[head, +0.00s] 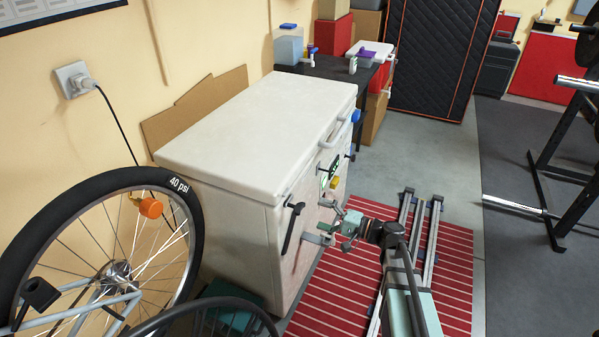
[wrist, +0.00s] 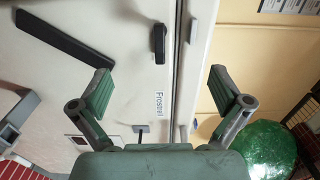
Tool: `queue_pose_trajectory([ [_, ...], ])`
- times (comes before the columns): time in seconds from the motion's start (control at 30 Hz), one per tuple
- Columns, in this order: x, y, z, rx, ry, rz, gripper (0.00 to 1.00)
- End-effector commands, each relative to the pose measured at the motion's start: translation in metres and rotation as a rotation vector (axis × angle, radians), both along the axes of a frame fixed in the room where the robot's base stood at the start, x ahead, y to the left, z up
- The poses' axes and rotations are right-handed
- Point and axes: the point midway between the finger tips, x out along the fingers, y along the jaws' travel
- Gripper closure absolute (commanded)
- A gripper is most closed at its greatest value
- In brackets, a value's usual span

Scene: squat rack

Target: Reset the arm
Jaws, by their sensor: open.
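My gripper (head: 338,228) is in front of the white chest freezer (head: 245,135), near the lower part of its front face. The wrist view shows both green fingers of my gripper (wrist: 162,84) spread wide, with nothing between them. The exact gap to the freezer is hard to tell.
My rail stands on a red striped mat (head: 325,295). A bicycle wheel (head: 190,250) is at the front left. A squat rack (head: 560,170) stands at the right. A dark table (head: 340,68) is behind the freezer. Grey floor (head: 415,150) is clear beyond the mat.

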Motion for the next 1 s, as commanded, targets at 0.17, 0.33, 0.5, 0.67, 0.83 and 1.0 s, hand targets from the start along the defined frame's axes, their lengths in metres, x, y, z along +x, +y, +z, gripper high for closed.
queue_pose_trajectory([
  [0.17,-0.002,0.001,-0.01,-0.034,0.043,0.008,0.0],
  [0.33,-0.027,-0.001,-0.061,-0.231,0.14,0.051,0.0],
  [0.5,-0.09,-0.013,-0.154,-0.524,0.314,0.132,0.0],
  [0.67,-0.167,-0.038,-0.23,-0.797,0.468,0.229,0.0],
  [0.83,-0.259,-0.075,-0.288,-1.076,0.602,0.365,0.0],
  [1.0,-0.344,-0.112,-0.316,-1.304,0.688,0.517,0.0],
])
